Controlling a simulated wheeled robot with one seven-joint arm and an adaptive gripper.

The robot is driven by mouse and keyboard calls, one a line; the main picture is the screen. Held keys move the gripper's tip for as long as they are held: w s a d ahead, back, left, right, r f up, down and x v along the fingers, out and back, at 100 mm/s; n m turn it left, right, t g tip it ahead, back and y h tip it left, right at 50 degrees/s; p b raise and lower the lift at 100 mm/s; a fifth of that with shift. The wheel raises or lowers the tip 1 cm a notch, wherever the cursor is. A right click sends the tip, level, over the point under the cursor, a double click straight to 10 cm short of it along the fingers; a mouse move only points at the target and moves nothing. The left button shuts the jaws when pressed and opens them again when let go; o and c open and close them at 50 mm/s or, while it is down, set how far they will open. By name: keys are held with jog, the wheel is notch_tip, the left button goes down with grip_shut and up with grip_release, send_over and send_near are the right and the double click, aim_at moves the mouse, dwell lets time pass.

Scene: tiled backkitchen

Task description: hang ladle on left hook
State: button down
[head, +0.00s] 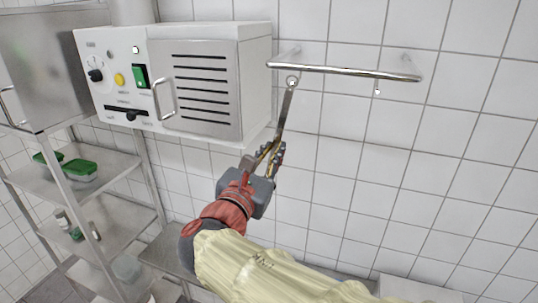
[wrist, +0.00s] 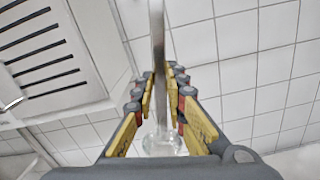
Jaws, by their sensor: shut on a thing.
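The ladle (head: 284,112) is a thin metal handle with a round eye at its top, held nearly upright and leaning a little. My gripper (head: 272,154) is shut on the handle below the rail. In the wrist view the handle (wrist: 157,35) runs up from between the fingers (wrist: 162,78), and a pale rounded shape, perhaps the bowl, shows below them. The metal rail (head: 345,71) is fixed to the wall. The right hook (head: 377,91) hangs bare; the left hook is hidden.
A white control box (head: 205,85) with a knob, buttons and a handle is close to the left of the ladle. A metal shelf rack (head: 105,168) with green-lidded containers stands at the left. The tiled wall right of my gripper is clear.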

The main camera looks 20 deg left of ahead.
jog(key=shift+w+f+b, duration=0.25)
jog(key=shift+w+b, duration=0.1)
jog(key=shift+w, duration=0.15)
jog(key=shift+w+f+b, duration=0.25)
jog(key=shift+w+b, duration=0.1)
jog(key=shift+w, duration=0.1)
jog(key=c, duration=1.7)
grip_release()
jog(key=shift+c, duration=0.2)
jog(key=shift+s, duration=0.1)
jog(key=s, duration=1.1)
jog(key=shift+s+a+f, duration=0.25)
jog(key=shift+s+a, duration=0.15)
jog(key=shift+a, duration=0.05)
